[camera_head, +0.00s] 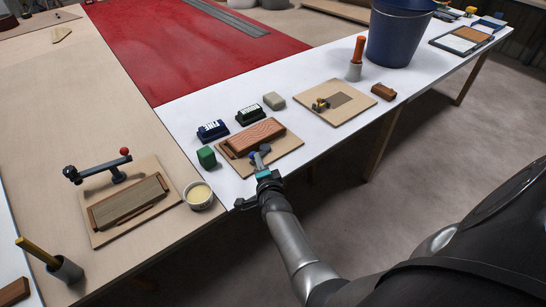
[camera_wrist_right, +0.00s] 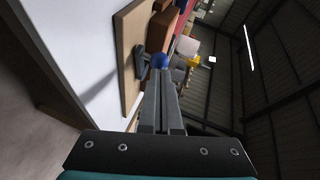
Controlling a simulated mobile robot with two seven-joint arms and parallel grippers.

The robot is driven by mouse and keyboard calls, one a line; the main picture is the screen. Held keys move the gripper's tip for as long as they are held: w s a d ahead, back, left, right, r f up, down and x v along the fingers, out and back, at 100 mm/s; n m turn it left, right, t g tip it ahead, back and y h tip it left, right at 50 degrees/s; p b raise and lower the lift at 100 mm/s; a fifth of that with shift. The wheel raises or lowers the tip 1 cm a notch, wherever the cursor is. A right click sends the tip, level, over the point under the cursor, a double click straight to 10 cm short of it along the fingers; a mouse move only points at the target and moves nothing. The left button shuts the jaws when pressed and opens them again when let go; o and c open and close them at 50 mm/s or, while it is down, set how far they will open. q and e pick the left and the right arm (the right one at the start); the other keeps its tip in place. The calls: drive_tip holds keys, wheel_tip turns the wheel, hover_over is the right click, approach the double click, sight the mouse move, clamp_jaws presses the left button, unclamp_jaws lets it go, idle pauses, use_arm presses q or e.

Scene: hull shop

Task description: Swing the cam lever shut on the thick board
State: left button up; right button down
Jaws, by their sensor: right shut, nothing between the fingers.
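The thick board (camera_head: 254,136) is a reddish-brown block lying on a tan wooden base (camera_head: 287,145) on the white table. A cam lever with a blue knob (camera_head: 253,155) sits at the near edge of this base. My right gripper (camera_head: 262,163) is shut and empty, with its fingertips close by the knob. In the right wrist view the blue knob (camera_wrist_right: 161,61) lies just past the tips of my shut fingers (camera_wrist_right: 163,85); I cannot tell whether they touch. A grey lever part (camera_wrist_right: 140,62) is beside it. My left gripper is out of view.
A base with a thinner plank and a red-knobbed lever (camera_head: 125,152) stands left; another base (camera_head: 355,112) with a yellow-knobbed lever stands right.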

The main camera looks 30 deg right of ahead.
drive_tip(key=shift+w+a, duration=0.55)
drive_tip(key=shift+w, duration=0.35)
idle(0.3)
